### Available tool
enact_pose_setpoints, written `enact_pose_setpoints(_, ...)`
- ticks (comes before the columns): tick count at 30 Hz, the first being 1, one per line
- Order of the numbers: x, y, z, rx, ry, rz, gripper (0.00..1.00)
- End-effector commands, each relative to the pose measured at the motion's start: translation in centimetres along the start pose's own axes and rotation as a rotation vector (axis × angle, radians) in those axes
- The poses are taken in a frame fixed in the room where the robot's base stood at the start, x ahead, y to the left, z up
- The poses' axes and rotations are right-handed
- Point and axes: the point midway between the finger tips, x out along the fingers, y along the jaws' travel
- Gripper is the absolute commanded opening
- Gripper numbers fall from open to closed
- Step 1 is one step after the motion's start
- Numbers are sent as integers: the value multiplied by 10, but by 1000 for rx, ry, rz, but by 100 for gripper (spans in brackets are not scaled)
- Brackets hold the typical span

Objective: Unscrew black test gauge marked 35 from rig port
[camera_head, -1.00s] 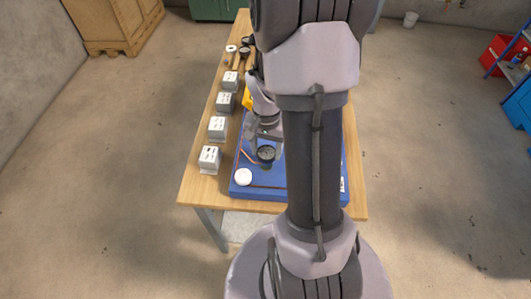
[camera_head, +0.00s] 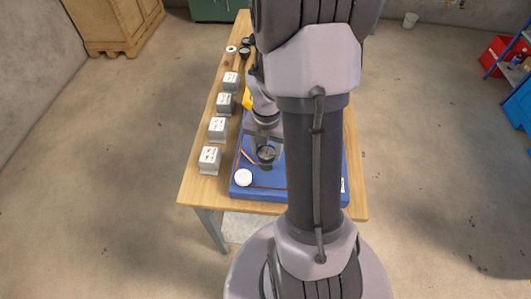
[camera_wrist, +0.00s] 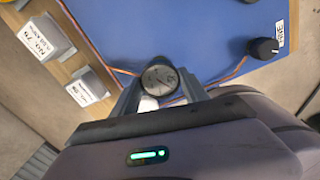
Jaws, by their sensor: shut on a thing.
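The gauge (camera_head: 267,154) is a round black one at the near part of the blue rig board (camera_head: 270,193). In the wrist view the gauge (camera_wrist: 160,78) sits between my two fingers, its dial facing the camera; the number on it is too small to read. My gripper (camera_head: 265,147) is shut on the gauge from above, with one finger on each side. The port under the gauge is hidden, so I cannot tell how far the gauge is seated. My arm covers the right part of the board.
A white round disc (camera_head: 243,177) lies near the gauge on the board. Several labelled boxes (camera_head: 209,160) line the table's left side. In the wrist view a black knob (camera_wrist: 262,48) and copper tubing (camera_wrist: 240,66) show on the board. More round parts (camera_head: 245,53) stand at the far end.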

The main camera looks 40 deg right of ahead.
Motion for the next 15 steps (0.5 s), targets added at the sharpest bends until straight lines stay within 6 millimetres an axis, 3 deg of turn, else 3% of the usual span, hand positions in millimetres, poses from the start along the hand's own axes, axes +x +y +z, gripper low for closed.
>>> enact_pose_setpoints(3,0,1,-1,-244,-5,-6,0)
enact_pose_setpoints(8,0,1,0,-249,-5,-6,0)
enact_pose_setpoints(9,0,1,0,-249,-5,-6,60)
enact_pose_setpoints(12,0,1,0,-248,-5,-6,77)
enact_pose_setpoints(15,0,1,0,-247,-5,-6,77)
